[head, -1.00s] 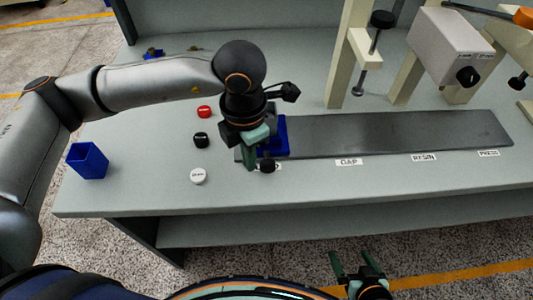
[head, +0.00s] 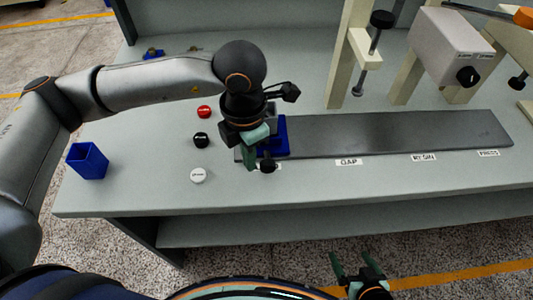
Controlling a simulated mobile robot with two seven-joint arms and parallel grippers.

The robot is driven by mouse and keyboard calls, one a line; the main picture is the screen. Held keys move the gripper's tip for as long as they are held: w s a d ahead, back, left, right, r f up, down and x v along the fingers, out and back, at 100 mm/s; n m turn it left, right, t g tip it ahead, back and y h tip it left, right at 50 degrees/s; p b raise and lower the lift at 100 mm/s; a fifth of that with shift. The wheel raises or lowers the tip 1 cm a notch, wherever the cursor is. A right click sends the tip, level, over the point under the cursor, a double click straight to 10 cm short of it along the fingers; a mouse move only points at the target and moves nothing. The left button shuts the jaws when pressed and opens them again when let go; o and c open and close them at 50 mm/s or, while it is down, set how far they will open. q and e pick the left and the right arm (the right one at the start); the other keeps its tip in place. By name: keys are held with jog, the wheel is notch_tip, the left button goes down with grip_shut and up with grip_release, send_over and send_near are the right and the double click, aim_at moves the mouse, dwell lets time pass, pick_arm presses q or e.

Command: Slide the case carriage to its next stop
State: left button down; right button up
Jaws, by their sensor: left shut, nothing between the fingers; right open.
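The blue case carriage (head: 282,138) sits at the left end of the dark slide rail (head: 390,134). My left gripper (head: 258,162) is shut with nothing between its fingers. It points down at the carriage's left side and front and hides part of it; I cannot tell whether they touch. Labels GAP (head: 348,162), RESIN (head: 423,157) and PRESS (head: 488,153) run along the rail's front edge. A further label by the carriage is mostly hidden by my gripper. My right gripper (head: 353,262) is open and empty, in front of the bench.
A red button (head: 204,112), a black one (head: 201,140) and a white one (head: 198,175) lie left of the rail. A blue open box (head: 88,160) stands further left. A post with a screw clamp (head: 359,75) and a grey dispenser box (head: 447,47) stand behind the rail. The rail right of the carriage is clear.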

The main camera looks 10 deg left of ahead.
aim_at(251, 175)
pick_arm(q)
jog(key=shift+f, duration=0.15)
jog(key=shift+f+b, duration=1.6)
jog(key=shift+b, duration=0.4)
